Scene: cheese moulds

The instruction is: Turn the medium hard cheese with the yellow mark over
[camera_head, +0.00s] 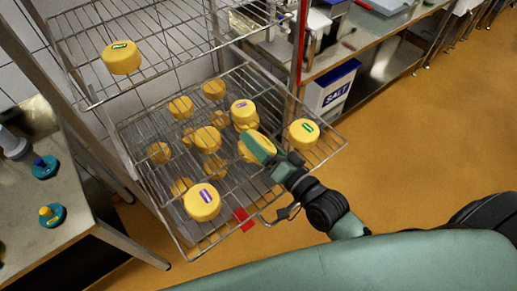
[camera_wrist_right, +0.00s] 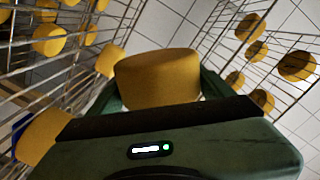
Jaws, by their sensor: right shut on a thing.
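My right gripper (camera_head: 262,148) reaches over the pulled-out wire shelf (camera_head: 318,158) from the lower right in the head view. It is shut on a yellow-orange cheese (camera_head: 246,153), partly hidden behind the green finger. In the right wrist view this held cheese (camera_wrist_right: 158,80) sits between the two fingers of the gripper (camera_wrist_right: 158,92), its plain side towards the camera. No yellow mark shows on it in either view. I cannot tell whether it touches the shelf. My left gripper is not in view.
On the same shelf stand a green-marked cheese (camera_head: 304,133) to the right, a purple-marked one (camera_head: 202,203) in front and another (camera_head: 243,112) behind. More cheeses show around and through the wires. An upper shelf holds a green-marked cheese (camera_head: 121,59). A salt bin (camera_head: 332,88) stands behind.

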